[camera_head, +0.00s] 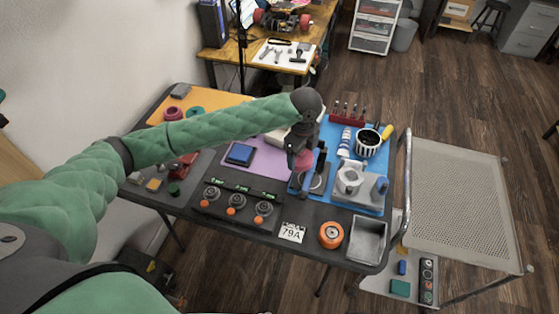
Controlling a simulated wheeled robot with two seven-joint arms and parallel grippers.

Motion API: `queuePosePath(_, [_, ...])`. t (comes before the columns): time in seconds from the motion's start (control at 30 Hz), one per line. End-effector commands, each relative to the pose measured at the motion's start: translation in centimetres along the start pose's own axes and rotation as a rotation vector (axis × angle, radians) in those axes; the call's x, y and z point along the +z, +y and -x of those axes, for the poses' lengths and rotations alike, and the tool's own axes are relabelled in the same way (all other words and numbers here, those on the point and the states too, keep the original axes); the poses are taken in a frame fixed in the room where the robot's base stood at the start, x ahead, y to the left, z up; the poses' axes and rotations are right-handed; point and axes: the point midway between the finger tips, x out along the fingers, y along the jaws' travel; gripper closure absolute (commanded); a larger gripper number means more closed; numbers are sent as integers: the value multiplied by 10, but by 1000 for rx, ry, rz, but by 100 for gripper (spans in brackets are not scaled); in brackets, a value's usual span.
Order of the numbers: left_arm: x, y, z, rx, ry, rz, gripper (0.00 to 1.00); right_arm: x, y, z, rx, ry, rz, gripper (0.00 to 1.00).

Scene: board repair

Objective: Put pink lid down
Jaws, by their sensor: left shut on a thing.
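My left gripper (303,163) is over the right half of the table, coming in from the left. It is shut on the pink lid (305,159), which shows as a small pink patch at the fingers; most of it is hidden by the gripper. Below it is a dark round part on a blue base (315,180). I cannot tell whether the lid touches it. My right gripper is not in view.
A black panel with orange knobs (232,210) is left of the gripper. A grey fixture (349,180) and a striped cup (368,143) are to the right. A metal tray (367,242) and orange roll (331,235) are at the front. A cart (460,200) stands right.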

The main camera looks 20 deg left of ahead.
Motion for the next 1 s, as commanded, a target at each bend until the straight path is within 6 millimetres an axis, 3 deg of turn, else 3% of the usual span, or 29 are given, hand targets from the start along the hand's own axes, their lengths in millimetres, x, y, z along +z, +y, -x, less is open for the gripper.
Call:
queuePosePath(0.53, [96,2,-54,2,-1,3,50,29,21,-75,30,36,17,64])
queuePosePath(0.7, [108,2,-63,1,-1,1,50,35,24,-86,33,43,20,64])
queuePosePath(1.0, [108,2,-88,2,0,1,50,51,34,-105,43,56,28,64])
